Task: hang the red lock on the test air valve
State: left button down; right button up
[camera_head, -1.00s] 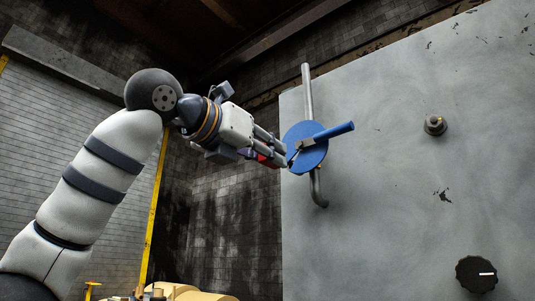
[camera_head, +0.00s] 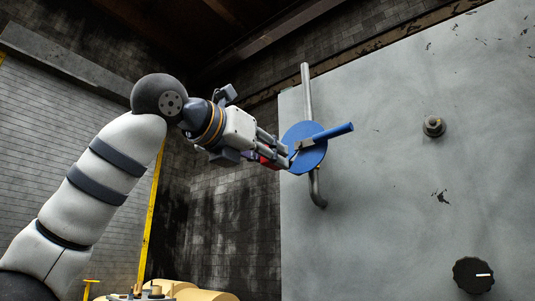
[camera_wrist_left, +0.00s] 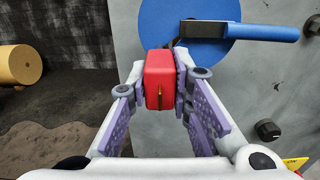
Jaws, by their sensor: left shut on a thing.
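The red lock (camera_wrist_left: 159,80) is clamped between the fingers of my left gripper (camera_wrist_left: 163,84) in the left wrist view. In the head view only a bit of its red body shows between the fingers of my left gripper (camera_head: 276,157). The test air valve is a blue disc (camera_head: 303,160) with a blue handle (camera_head: 333,133) pointing right, on a grey pipe (camera_head: 307,90). The left fingertips are close to the disc's left edge. The disc also shows behind the lock in the wrist view (camera_wrist_left: 205,50). The lock's shackle is mostly hidden, so I cannot tell whether it touches the valve. My right gripper is not in view.
The pipe runs along a large grey panel (camera_head: 400,220). A yellow cylinder (camera_wrist_left: 20,64) is at the left in the wrist view. The space left of the panel is open.

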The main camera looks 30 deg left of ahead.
pick_arm(q)
jog(key=shift+w+d+p, duration=0.1)
jog(key=shift+w+p, duration=0.2)
jog(key=shift+w, duration=0.9)
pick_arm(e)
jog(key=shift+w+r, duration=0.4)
pick_arm(q)
jog(key=c, duration=1)
grip_release()
jog(key=shift+o, duration=0.2)
jog(key=shift+s+r, duration=0.1)
jog(key=shift+s, duration=1.45)
jog(key=s, duration=0.2)
jog(key=s+p, duration=0.1)
jog(key=shift+s+a, duration=0.25)
jog(key=shift+s, duration=0.15)
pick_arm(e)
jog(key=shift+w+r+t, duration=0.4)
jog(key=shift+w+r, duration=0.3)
